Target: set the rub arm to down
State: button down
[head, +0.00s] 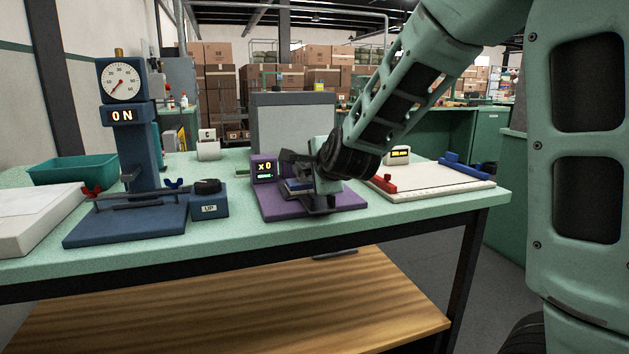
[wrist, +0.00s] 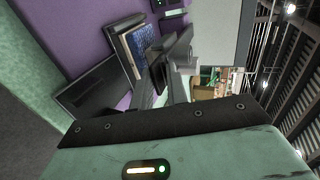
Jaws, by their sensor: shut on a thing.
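The purple rub tester (head: 272,206) stands on the green bench, with a lit panel reading X0 (head: 265,168). My gripper (head: 302,184) is over its base and hides most of the mechanism. The gripper appears shut on the rub arm (wrist: 157,72), a dark grey part above the purple base (wrist: 88,30). Its exact angle is hidden by my fingers. A blue pad (wrist: 142,42) lies beside the held part in the wrist view.
Left of it stand a blue gauge stand (head: 132,150) reading ON and a small blue box (head: 209,207) marked UP. A green tray (head: 72,170) is far left. A white board (head: 440,187) with red and blue clamps lies right.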

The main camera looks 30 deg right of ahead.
jog(key=shift+a+f+b, duration=0.1)
jog(key=shift+f+b, duration=0.45)
jog(key=shift+f, duration=0.1)
jog(key=c, duration=1.6)
grip_release()
jog(key=shift+f, duration=0.1)
